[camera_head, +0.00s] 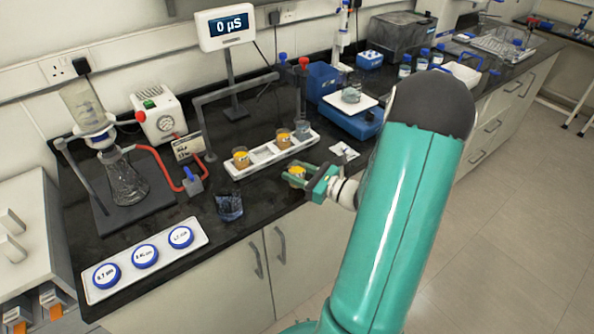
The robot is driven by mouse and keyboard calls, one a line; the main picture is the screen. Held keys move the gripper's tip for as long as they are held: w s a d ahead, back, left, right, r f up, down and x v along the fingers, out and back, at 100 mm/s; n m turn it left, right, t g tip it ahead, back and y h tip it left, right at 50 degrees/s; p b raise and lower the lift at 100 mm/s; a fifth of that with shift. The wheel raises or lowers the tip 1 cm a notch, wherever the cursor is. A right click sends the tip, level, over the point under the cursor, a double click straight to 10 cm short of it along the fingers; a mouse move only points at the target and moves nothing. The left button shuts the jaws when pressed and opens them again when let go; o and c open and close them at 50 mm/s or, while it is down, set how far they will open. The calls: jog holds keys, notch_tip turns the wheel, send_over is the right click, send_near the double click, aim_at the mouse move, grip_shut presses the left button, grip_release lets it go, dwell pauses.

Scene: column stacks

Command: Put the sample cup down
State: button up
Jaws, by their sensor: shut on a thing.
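My gripper (302,177) is shut on a sample cup (296,171) with yellow-orange contents. It holds the cup near the front edge of the dark bench, in front of a white rack. Whether the cup touches the bench top is hard to tell, and the gripper fingers hide part of it. The white rack (262,153) holds a similar orange cup (240,157) at its left end, another orange cup (283,138) toward the right, and a clear greyish cup (303,129) at the right end. Between the two orange cups the rack shows empty space.
A white tray with blue round discs (145,257) lies at front left. A small white card (344,152) and a blue balance (352,120) are to the right. A metal arm (236,88) spans behind the rack.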

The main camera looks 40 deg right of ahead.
jog(key=shift+s+f, duration=0.3)
jog(key=shift+w+f, duration=0.1)
jog(key=shift+w, duration=0.1)
jog(key=shift+s, duration=0.15)
jog(key=o, duration=1)
jog(key=shift+f, duration=0.1)
